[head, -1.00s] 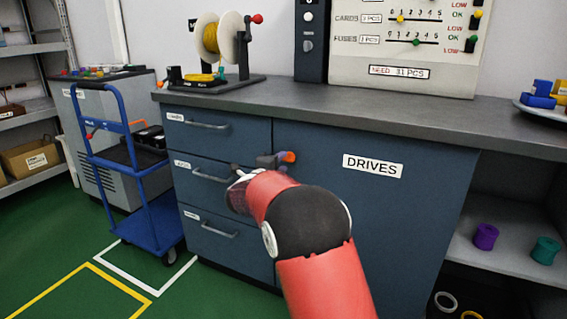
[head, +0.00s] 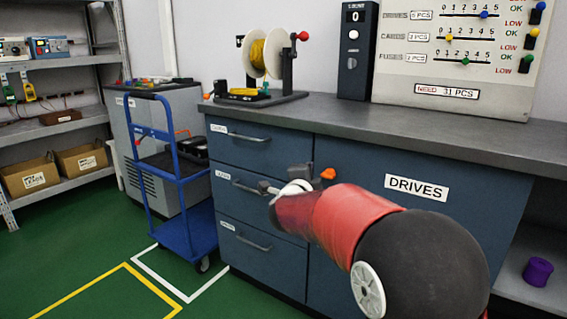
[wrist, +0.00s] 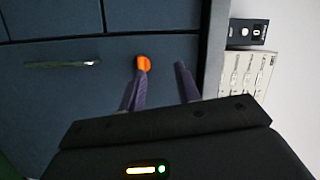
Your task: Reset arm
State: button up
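My gripper (head: 268,187) is in front of the blue cabinet, by the seam between the middle drawer and the DRIVES door. In the wrist view my gripper (wrist: 161,68) shows two dark fingers apart, with nothing seen between them. An orange knob (head: 328,174) sits near the upper left of the DRIVES door (head: 420,225). In the wrist view the orange knob (wrist: 143,62) appears at the tip of the left finger; I cannot tell whether they touch. My red and black arm covers part of the door.
Three labelled drawers (head: 255,205) and the door look closed. The grey counter (head: 400,122) carries a wire spool (head: 258,55) and a count panel (head: 455,60). A blue cart (head: 188,232) stands left of the cabinet. Green floor is free at front left.

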jog(key=s+a+n+g+y, duration=0.1)
jog(key=s+n+g+y, duration=0.2)
jog(key=s+n+y, duration=0.85)
jog(key=s+d+f+n+g+h, duration=0.2)
jog(key=s+f, duration=0.1)
jog(key=s, duration=0.7)
jog(key=s+d+f+n+g+h, duration=0.2)
jog(key=s+f+n+g, duration=0.1)
jog(key=s, duration=0.7)
jog(key=s+d+f+n+g+h, duration=0.2)
jog(key=s+f+n, duration=0.1)
jog(key=s, duration=0.7)
jog(key=shift+d+f+g, duration=0.35)
jog(key=shift+f+g, duration=0.05)
jog(key=shift+f, duration=0.5)
